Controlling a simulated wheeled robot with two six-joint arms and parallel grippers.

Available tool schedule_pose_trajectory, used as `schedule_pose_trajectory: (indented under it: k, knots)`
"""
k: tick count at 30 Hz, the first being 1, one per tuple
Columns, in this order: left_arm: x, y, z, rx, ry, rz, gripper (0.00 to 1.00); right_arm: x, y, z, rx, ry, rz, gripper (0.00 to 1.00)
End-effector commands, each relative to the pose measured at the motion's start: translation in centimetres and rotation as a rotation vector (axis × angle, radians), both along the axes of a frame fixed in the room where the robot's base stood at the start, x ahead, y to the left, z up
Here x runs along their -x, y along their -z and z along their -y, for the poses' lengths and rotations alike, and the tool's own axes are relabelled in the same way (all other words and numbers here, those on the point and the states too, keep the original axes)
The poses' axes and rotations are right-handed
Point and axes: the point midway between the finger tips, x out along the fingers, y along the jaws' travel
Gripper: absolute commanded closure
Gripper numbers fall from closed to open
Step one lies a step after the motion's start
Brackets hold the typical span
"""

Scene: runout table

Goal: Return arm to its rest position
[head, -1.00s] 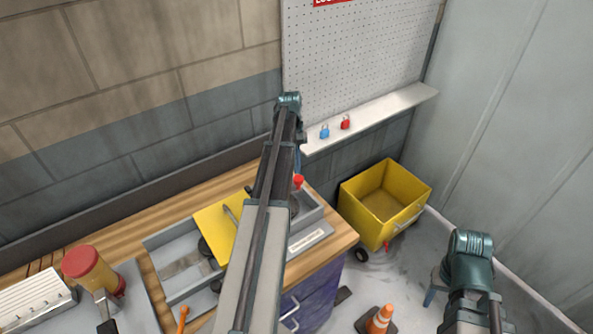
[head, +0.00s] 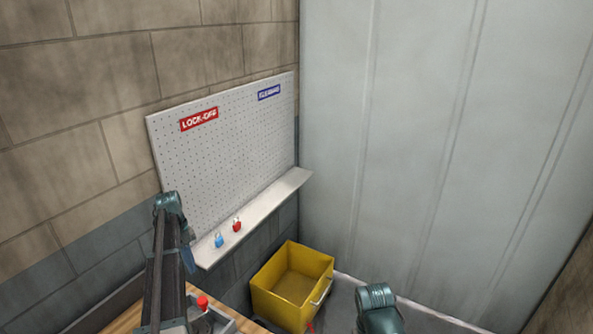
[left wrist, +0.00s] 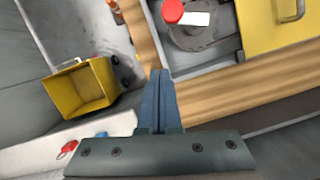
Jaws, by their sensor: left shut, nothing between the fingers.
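My left arm rises from the lower left of the head view, its wrist in front of the wall by the shelf. The left gripper (head: 188,260) shows as blue fingers below the wrist, partly hidden by the arm. In the left wrist view its fingers (left wrist: 160,100) are together with nothing between them, above the wooden bench edge (left wrist: 215,108). My right arm's teal joint (head: 377,296) shows at the bottom of the head view; its gripper is out of sight.
A white shelf (head: 265,210) under the pegboard (head: 225,145) holds a blue padlock (head: 219,241) and a red padlock (head: 237,226). A yellow bin (head: 285,302) stands on the floor. A red knob (head: 203,302) sits on the bench. A yellow plate (left wrist: 275,25) lies beside it.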

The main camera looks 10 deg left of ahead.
Motion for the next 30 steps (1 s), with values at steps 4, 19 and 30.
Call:
schedule_pose_trajectory:
  k: [4,19,30]
  knots:
    - [-0.1,1.1,3.7,-0.010,0.074,0.006,1.00,0.0,1.1,0.0,0.000,-0.001,0.000,0.50]
    - [7.9,9.6,34.4,-0.114,0.898,0.092,1.00,0.0,9.1,0.0,0.001,-0.008,0.001,0.50]
    - [16.2,12.9,44.1,-0.161,1.330,0.148,1.00,0.0,12.4,0.0,0.002,-0.013,0.000,0.50]
